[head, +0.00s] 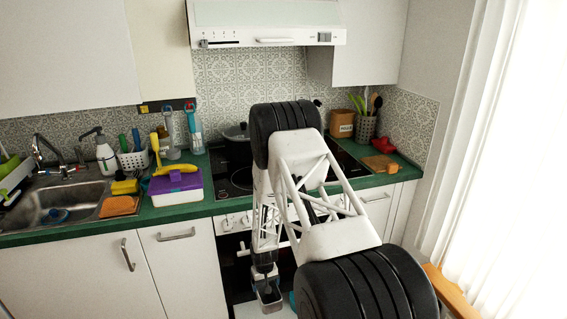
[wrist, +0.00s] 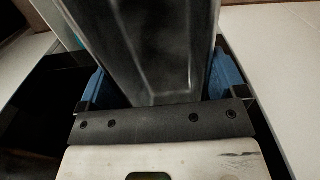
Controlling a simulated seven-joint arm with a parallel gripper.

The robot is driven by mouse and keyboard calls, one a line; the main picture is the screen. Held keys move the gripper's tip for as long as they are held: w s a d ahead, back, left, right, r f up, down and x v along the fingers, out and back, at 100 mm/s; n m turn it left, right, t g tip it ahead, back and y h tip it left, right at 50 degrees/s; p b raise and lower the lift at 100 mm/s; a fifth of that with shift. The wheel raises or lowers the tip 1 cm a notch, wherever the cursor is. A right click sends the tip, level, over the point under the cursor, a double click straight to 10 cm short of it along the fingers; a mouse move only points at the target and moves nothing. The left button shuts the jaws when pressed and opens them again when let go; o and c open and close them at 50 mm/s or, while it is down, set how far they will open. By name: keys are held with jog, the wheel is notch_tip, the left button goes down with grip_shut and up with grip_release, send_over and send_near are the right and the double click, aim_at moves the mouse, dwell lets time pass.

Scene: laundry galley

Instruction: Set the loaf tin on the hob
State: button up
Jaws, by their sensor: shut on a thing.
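The grey metal loaf tin (head: 268,293) hangs in front of the oven, below counter height, in the head view. My gripper (head: 264,270) is shut on it. In the wrist view the tin (wrist: 150,45) fills the space between the two blue fingers of my gripper (wrist: 155,88). The black hob (head: 238,180) is set in the green counter, above and behind the tin. My arm hides much of the hob's middle and right.
A dark pot (head: 236,146) stands at the hob's back left. A wooden board (head: 380,164) lies at right. The hob's front left looks clear. The range hood (head: 268,25) hangs above.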

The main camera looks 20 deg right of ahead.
jog(key=shift+d+r+m, duration=0.1)
jog(key=shift+r+m, duration=0.3)
jog(key=shift+r, duration=0.25)
jog(key=shift+s+d+r+n, duration=0.35)
jog(key=shift+d+r, duration=0.1)
jog(key=shift+r, duration=0.1)
jog(key=shift+s+d+r+n, duration=0.2)
jog(key=shift+d+r+n, duration=0.15)
jog(key=shift+d+r, duration=0.15)
jog(key=s+d+r+n, duration=0.2)
jog(key=d+r+n, duration=0.1)
jog(key=d+r, duration=0.65)
jog(key=s+d+r+n, duration=0.2)
jog(key=d+r+n, duration=0.35)
jog(key=r, duration=0.75)
jog(key=s+d+r+n, duration=0.2)
jog(key=d+r, duration=0.7)
jog(key=r, duration=0.3)
jog(key=w+a+r+n, duration=0.3)
jog(key=w+a, duration=0.5)
jog(key=a, duration=0.3)
jog(key=w+a+r+n, duration=0.3)
jog(key=w+a, duration=0.5)
jog(key=a, duration=0.3)
jog(key=shift+w+a+r, duration=0.2)
jog(key=shift+a+r, duration=0.15)
jog(key=shift+r, duration=0.4)
jog(key=shift+w, duration=0.1)
